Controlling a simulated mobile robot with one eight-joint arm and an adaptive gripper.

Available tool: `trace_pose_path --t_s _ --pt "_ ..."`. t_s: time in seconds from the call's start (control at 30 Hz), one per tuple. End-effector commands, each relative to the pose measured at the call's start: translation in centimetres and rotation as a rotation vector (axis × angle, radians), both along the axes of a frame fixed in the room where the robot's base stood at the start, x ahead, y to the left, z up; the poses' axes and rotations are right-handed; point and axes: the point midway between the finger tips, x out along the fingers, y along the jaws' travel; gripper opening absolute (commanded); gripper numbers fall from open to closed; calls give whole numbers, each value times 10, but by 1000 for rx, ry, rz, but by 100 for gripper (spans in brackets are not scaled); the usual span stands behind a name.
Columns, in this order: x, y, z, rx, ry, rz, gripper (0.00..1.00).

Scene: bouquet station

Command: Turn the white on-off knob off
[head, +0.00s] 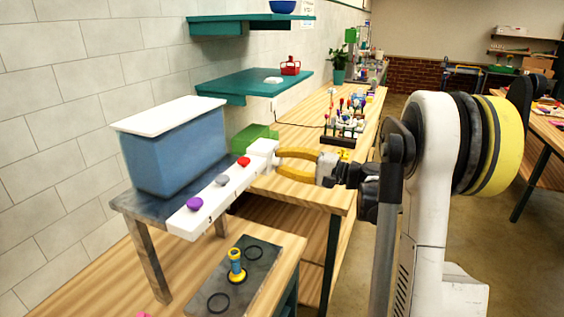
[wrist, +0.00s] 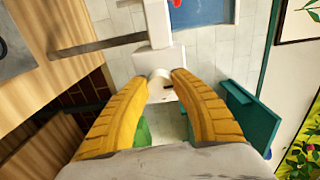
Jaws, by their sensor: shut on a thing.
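A long white panel (head: 200,212) fronts a blue tank with a white lid. It carries purple, grey and red knobs, with a white block (head: 263,147) at its far right end. The white knob (wrist: 160,74) shows in the wrist view at the end of this block. My gripper (head: 281,160) has yellow fingers and comes from the right; in the wrist view its fingertips (wrist: 163,78) are closed on the sides of the white knob. The knob's turned position cannot be told.
The blue tank (head: 175,148) stands on a grey bench behind the panel. A green box (head: 255,138) sits close behind the white block. Teal shelves (head: 255,84) hang above. A dark plate with a yellow-blue peg (head: 236,266) lies in front. Small bottles crowd the far table.

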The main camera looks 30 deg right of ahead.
Motion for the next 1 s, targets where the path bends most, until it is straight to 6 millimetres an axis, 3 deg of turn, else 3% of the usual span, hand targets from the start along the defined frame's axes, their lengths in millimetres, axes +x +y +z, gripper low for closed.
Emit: trace_pose_path --t_s 0.13,0.17,0.23,0.63,1.0 --pt "0 0 1 1 -2 1 0" --pt "0 0 1 2 -1 1 32" --pt "0 0 1 1 0 1 54" --pt "-5 -5 0 1 1 -2 54" --pt "-67 -50 0 1 0 -4 54"
